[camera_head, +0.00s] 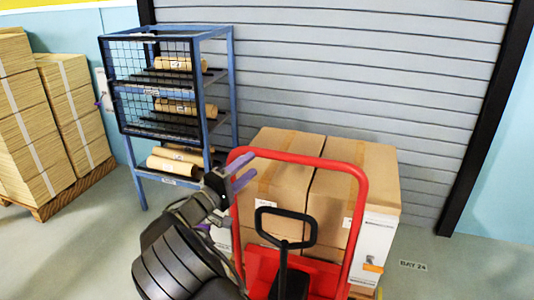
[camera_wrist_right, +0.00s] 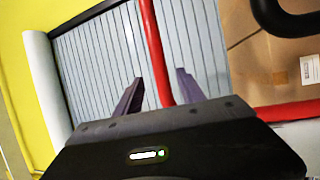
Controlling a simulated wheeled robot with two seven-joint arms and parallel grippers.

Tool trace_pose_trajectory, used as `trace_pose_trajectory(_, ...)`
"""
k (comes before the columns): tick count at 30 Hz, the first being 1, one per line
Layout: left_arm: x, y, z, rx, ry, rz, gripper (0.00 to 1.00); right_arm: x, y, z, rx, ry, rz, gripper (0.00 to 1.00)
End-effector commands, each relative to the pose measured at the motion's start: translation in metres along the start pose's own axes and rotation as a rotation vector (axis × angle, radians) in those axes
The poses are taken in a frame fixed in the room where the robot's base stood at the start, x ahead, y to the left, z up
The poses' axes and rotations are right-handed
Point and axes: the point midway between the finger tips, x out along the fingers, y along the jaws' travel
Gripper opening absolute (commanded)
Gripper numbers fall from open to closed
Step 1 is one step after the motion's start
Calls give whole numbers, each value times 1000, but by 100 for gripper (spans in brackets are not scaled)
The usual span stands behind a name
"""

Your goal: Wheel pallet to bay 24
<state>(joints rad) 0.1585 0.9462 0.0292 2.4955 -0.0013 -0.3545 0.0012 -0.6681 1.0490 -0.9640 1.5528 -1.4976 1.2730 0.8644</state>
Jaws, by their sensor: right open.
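A red hand truck frame (camera_head: 362,215) with a black loop handle (camera_head: 287,211) stands in front of large brown cartons (camera_head: 352,180). A bit of wooden pallet (camera_head: 362,291) shows under them at the bottom edge. My right gripper (camera_head: 243,172) is open beside the frame's upper left post. In the right wrist view the red post (camera_wrist_right: 153,50) passes between the two purple fingers (camera_wrist_right: 160,92) in the picture; I cannot tell whether it lies between them in depth. A floor label reading BAY 24 (camera_head: 413,265) lies right of the cartons. My left gripper does not show.
A blue rack (camera_head: 231,90) with mesh sides holds kraft rolls (camera_head: 172,165) behind on the left. Stacked cartons (camera_head: 68,105) stand on a pallet at far left. A grey shutter (camera_head: 420,70) closes the back. Floor is clear at right and between the stack and rack.

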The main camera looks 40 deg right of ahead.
Motion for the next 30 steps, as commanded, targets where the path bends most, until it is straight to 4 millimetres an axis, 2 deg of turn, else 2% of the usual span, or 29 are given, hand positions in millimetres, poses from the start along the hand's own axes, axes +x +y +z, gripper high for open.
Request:
trace_pose_trajectory(5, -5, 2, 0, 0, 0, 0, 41, 16, 1, 0, 0, -1, -1, 47)
trace_pose_trajectory(16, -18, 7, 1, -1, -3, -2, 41, 69, 1, 0, 0, -2, -1, 47)
trace_pose_trajectory(21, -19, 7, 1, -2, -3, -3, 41, 77, 0, 0, 0, 1, -2, 47)
trace_pose_trajectory(27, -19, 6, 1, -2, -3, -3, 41, 77, -1, 0, 0, 1, -2, 47)
trace_pose_trajectory(30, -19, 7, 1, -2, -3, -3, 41, 77, -1, 0, 0, 1, -2, 40)
